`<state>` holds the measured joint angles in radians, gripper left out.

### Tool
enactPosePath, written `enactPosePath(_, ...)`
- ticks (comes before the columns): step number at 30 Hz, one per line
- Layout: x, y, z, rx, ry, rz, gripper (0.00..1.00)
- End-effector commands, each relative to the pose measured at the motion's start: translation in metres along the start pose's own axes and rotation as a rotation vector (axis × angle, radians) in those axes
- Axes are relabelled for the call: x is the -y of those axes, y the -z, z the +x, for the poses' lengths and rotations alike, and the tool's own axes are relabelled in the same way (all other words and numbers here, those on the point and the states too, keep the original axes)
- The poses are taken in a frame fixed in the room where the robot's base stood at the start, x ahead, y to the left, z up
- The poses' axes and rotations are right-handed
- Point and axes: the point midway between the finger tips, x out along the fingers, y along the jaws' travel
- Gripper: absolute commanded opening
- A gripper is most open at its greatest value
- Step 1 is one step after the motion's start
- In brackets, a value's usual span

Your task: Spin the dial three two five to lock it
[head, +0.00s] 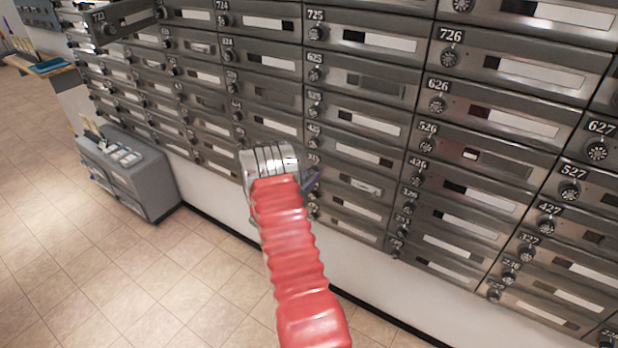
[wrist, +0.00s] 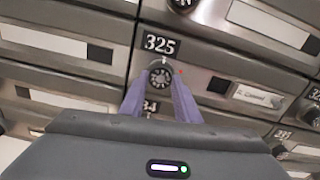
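In the wrist view the round dark dial (wrist: 161,76) sits just below the 325 number plate (wrist: 161,43), at the left end of a metal mailbox door (wrist: 217,86). The purple fingers of my gripper (wrist: 160,84) stand apart, one on each side of the dial. I cannot tell whether they touch it. In the head view my gripper (head: 312,181) reaches the lower part of the mailbox wall, and its red sleeve and wrist hide part of it. The dial is not clearly visible there.
Rows of similar mailboxes with dials surround this one, including a dial (head: 438,104) under plate 626. One mailbox door (head: 120,20) stands out at upper left. A grey cabinet (head: 135,175) stands on the floor at left. The tiled floor (head: 90,270) in front is clear.

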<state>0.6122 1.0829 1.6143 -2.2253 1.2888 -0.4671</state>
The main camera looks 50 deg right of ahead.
Motion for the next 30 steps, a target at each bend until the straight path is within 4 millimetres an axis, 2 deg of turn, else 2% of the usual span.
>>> enactPosePath(8,-0.0007,-0.0001,-0.0003,0.0,-0.002,0.0,0.07)
enactPosePath(20,-0.0012,-0.0002,-0.0005,0.0,-0.002,0.053,0.07)
enactPosePath(30,-0.0016,-0.0002,-0.0005,0.0,-0.003,0.26,0.07)
